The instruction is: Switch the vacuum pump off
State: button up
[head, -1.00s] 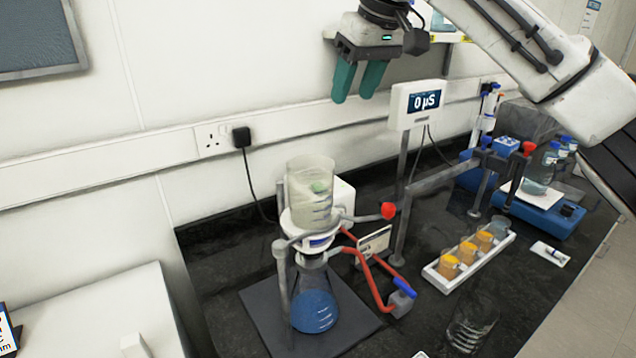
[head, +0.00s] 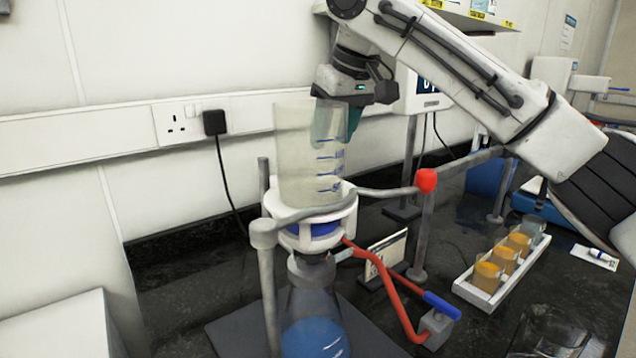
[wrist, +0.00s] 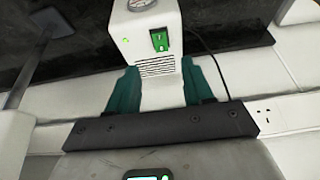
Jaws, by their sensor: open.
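The vacuum pump (wrist: 160,15) is a white box with a vented front, seen in the wrist view. Its green rocker switch (wrist: 159,40) is on the face towards my gripper, below a round gauge (wrist: 138,4). A small green light (wrist: 124,41) shows left of the switch. My gripper (wrist: 158,68) is open and empty, its teal fingers to either side of the pump's lower part in that view; contact cannot be told.
A blue-filled flask (head: 314,335) stands under the funnel, with a red hose (head: 392,290) on its right. A grey frame with a red knob (head: 426,180) is close by. A rack of amber jars (head: 488,277) sits right. A plug (head: 214,122) is in the wall socket.

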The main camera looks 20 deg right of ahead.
jog(key=b+x, duration=0.1)
jog(key=x, duration=0.9)
jog(key=shift+r, duration=0.1)
grip_shut()
